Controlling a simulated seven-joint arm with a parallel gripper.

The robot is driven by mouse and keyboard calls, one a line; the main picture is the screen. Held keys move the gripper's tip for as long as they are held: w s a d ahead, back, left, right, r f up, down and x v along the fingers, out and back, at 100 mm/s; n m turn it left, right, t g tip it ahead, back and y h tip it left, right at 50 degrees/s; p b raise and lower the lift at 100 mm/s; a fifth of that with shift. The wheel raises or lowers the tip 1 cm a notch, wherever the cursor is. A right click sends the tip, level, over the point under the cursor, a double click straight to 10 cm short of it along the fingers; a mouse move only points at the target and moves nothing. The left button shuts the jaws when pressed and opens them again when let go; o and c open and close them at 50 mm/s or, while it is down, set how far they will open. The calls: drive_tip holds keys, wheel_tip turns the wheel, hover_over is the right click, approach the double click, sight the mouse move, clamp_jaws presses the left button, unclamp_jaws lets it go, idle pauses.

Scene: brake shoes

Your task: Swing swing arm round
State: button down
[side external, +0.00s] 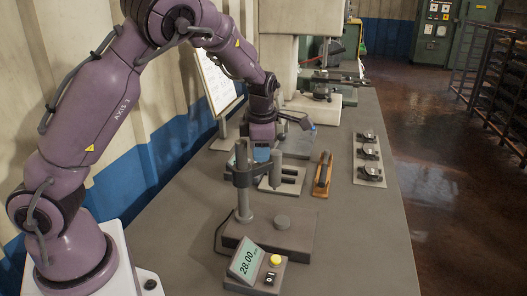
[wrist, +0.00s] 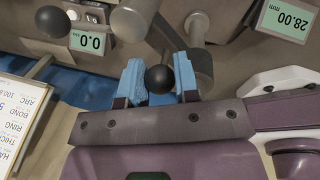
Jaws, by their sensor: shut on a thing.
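My gripper (wrist: 160,82) has its two blue fingers shut on a round black knob (wrist: 160,78), which shows between the fingertips in the wrist view. In the side view my gripper (side external: 262,153) is low behind the grey measuring stand. The stand has an upright column (side external: 243,195), and the dark swing arm (side external: 252,176) reaches from its upper part toward my gripper. The knob is hidden or too small to tell there.
A display box (side external: 258,268) reading 28.00 with a yellow button stands at the front. Right of my gripper lie a wooden-handled tool (side external: 323,174) and a pale board (side external: 370,177) with several dark parts. A second display (wrist: 90,41) reads 0.0.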

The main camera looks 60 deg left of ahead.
drive_tip(key=n, duration=0.1)
drive_tip(key=a+n, duration=0.1)
drive_tip(key=shift+s+a+n+g, duration=0.2)
drive_tip(key=shift+n+g, duration=0.1)
drive_tip(key=shift+n, duration=0.1)
drive_tip(key=shift+s+a+r+n+g, duration=0.15)
drive_tip(key=shift+a+n, duration=0.1)
drive_tip(key=shift+n, duration=0.4)
drive_tip(key=shift+s+a+f+n+g, duration=0.1)
drive_tip(key=shift+a+n, duration=0.2)
drive_tip(key=shift+n, duration=0.3)
drive_tip(key=shift+s+a+r+n+g, duration=0.15)
drive_tip(key=shift+a+n, duration=0.1)
drive_tip(key=shift+n, duration=0.4)
drive_tip(key=shift+f, duration=0.1)
drive_tip(key=c, duration=0.9)
unclamp_jaws()
drive_tip(key=shift+o, duration=0.2)
wheel_tip(320, 180, up, 13)
drive_tip(key=d, duration=0.2)
drive_tip(key=shift+d+f, duration=0.15)
drive_tip(key=shift+d, duration=0.1)
